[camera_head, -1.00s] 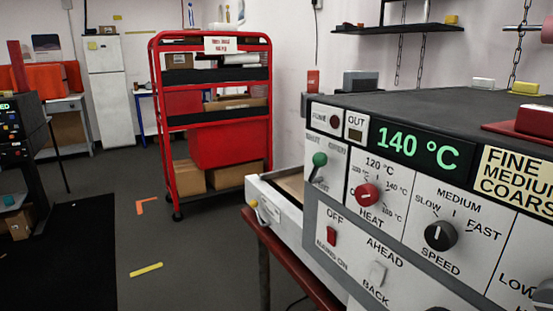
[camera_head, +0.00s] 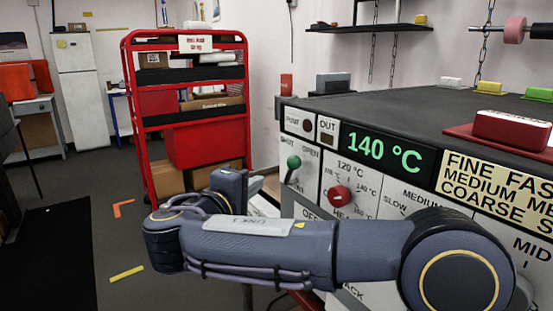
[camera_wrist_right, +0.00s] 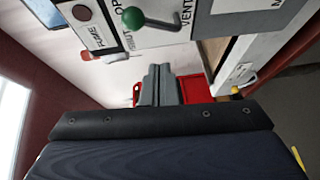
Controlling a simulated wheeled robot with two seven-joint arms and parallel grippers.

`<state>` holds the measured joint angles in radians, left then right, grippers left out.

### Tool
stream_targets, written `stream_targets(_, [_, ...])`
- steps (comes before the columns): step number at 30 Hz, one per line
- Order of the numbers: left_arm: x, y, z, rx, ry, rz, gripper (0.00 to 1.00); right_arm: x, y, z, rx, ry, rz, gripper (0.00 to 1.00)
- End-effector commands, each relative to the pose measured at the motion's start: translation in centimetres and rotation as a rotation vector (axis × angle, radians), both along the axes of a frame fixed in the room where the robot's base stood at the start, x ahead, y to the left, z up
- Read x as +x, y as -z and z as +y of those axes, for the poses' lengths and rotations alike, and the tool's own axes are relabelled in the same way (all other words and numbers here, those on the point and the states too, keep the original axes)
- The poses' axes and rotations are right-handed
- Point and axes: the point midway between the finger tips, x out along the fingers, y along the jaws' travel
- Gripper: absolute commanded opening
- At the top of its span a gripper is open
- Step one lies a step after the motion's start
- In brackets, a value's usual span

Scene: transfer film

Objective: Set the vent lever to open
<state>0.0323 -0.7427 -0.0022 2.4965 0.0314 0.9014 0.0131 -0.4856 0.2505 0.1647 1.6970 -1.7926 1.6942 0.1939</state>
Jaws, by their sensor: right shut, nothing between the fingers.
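The vent lever (camera_head: 293,162) has a green ball knob and sits on the white front panel of the machine, below the SHUT and OPEN labels. In the right wrist view the lever (camera_wrist_right: 132,18) is at the top, its knob near those labels; I cannot tell which one it is set to. My right gripper (camera_head: 257,186) is in front of and to the left of the panel in the head view. In the right wrist view its fingers (camera_wrist_right: 158,85) are shut and empty, apart from the knob. My left gripper is out of view.
The red HEAT knob (camera_head: 338,196) is right of the lever, beneath the 140 °C display (camera_head: 382,153). My right forearm covers much of the lower panel. A red shelf cart (camera_head: 205,145) stands behind the gripper. Floor at left is mostly clear.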

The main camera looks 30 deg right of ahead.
Motion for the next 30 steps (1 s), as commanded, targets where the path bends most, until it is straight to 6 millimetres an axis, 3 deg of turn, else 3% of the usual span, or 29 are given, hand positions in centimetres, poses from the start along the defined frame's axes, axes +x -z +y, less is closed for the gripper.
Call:
stream_targets(3, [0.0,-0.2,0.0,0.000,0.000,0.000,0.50,0.8,-2.0,2.0,-0.067,-0.009,-0.072,0.00])
stream_targets(7, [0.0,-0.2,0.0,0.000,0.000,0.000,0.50,1.4,-2.5,1.6,-0.083,-0.008,-0.091,0.00])
stream_targets(21, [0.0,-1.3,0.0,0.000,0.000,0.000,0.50,6.6,-2.9,-6.1,-0.081,-0.005,-0.086,0.00])
stream_targets(30, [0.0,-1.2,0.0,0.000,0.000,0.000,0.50,3.1,-2.5,-6.9,-0.080,-0.011,-0.087,0.00])
